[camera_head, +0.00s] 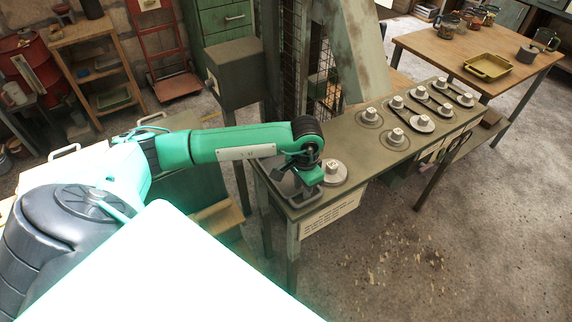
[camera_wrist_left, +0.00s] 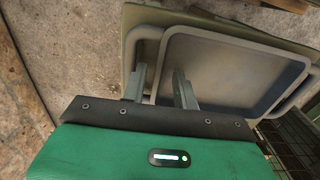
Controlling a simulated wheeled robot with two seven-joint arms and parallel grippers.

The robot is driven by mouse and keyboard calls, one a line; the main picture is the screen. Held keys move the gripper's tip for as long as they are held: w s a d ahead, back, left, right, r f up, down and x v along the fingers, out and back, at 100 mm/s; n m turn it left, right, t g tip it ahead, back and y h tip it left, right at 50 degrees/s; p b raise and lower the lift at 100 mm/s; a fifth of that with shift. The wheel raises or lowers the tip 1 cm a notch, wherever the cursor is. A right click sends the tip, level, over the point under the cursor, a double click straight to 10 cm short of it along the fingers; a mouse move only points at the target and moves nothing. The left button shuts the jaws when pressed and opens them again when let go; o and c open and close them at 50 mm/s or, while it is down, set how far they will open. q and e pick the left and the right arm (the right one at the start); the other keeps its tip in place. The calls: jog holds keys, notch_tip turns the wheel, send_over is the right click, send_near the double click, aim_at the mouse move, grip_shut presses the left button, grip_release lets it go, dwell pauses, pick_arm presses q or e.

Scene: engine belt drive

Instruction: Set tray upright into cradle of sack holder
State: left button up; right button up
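A grey, shallow tray (camera_wrist_left: 235,65) with rounded corners and tube handles at its ends fills much of the left wrist view. In the head view a small part of the grey tray (camera_head: 303,197) shows at the near left end of the bench, under my left gripper (camera_head: 310,186). In the left wrist view the two fingers of the left gripper (camera_wrist_left: 160,85) stand apart at the tray's left handle, with a gap between them. I cannot tell if they touch it. My right gripper is not in view. I cannot make out a sack holder or its cradle.
The bench (camera_head: 370,180) carries a pulley (camera_head: 333,173) close beside the gripper and several more pulleys with belts farther right. A green post and wire mesh stand behind it. A wooden table (camera_head: 440,45) with a yellow tray (camera_head: 488,67) stands back right.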

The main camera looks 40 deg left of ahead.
pick_arm(q)
grip_shut()
jog(key=shift+r, duration=0.1)
